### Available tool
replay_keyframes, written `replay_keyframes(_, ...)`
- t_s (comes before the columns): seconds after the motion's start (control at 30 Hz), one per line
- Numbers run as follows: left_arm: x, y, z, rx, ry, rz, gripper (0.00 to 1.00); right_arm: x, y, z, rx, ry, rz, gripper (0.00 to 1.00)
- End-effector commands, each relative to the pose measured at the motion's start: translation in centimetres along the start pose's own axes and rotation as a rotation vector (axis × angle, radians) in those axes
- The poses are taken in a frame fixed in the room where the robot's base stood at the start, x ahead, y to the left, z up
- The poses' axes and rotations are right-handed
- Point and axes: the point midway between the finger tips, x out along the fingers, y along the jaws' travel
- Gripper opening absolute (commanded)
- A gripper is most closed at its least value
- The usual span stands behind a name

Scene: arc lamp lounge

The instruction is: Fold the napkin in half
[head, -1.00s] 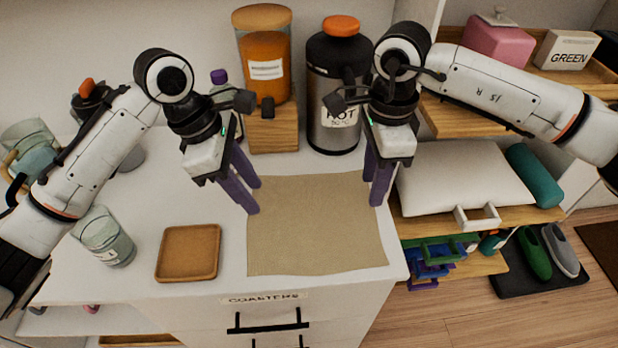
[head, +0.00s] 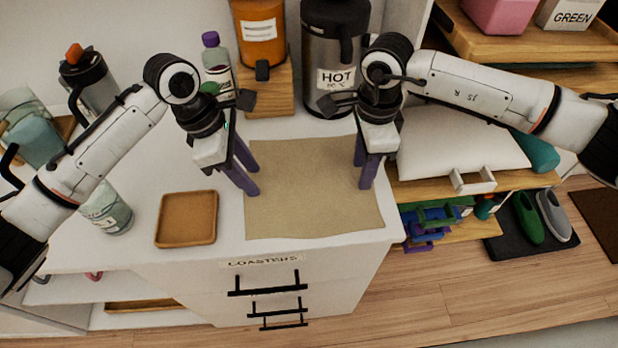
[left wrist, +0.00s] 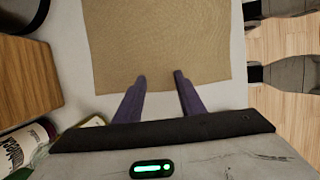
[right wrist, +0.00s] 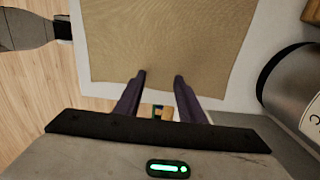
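The tan napkin (head: 310,205) lies flat and unfolded on the white cabinet top. It also shows flat in the left wrist view (left wrist: 160,40) and the right wrist view (right wrist: 165,35). My left gripper (head: 253,181) is open, its purple fingers pointing down at the napkin's left edge. My right gripper (head: 366,180) is open at the napkin's right edge. In the wrist views both the left fingertips (left wrist: 160,75) and the right fingertips (right wrist: 160,75) are apart with nothing between them, overlapping the napkin's border. I cannot tell whether they touch the cloth.
A wooden coaster tray (head: 187,218) lies left of the napkin, with a glass (head: 107,210) beyond it. A HOT dispenser (head: 334,75) and an orange jar on a wooden block (head: 266,98) stand behind. The cabinet's front edge is close to the napkin's near side.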

Motion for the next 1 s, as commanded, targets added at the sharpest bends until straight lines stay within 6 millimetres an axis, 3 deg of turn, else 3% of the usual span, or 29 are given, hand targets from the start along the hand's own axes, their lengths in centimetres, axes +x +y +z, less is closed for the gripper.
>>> replay_keyframes(0.4,0.20,0.00,-0.08,-0.001,0.000,0.000,0.36,0.37,0.02,-0.01,0.001,0.000,0.001,0.36)
replay_keyframes(0.83,0.23,-0.02,-0.10,-0.001,0.001,-0.001,0.00,0.41,0.05,-0.04,0.001,0.001,0.002,0.00)
replay_keyframes(1.0,0.24,-0.02,-0.11,-0.001,0.001,-0.001,0.00,0.44,0.07,-0.06,0.001,0.002,0.003,0.00)
